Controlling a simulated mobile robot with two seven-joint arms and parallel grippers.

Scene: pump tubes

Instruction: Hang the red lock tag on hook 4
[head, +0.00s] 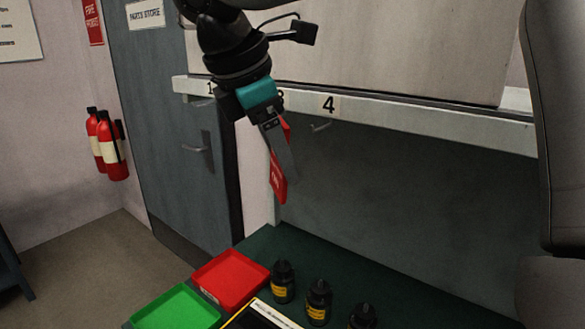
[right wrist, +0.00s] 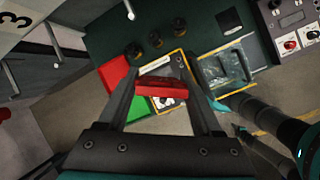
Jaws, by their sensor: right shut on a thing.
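The red lock tag (head: 277,176) hangs tilted below my right gripper (head: 284,160), which is shut on it. In the right wrist view the tag (right wrist: 164,88) lies across between the two dark fingers. Hook 4 (head: 321,127) is a small metal hook under the label 4 (head: 328,104) on the white rail. No tag shows on it. The gripper and tag are to the left of hook 4 in the head view, apart from it. A black and teal arm part (right wrist: 262,115) shows at the right of the wrist view; its jaws are not clear.
The white rail (head: 430,118) runs across above the dark green bench; my right arm partly covers its labels. Space in front of hook 4 is clear.

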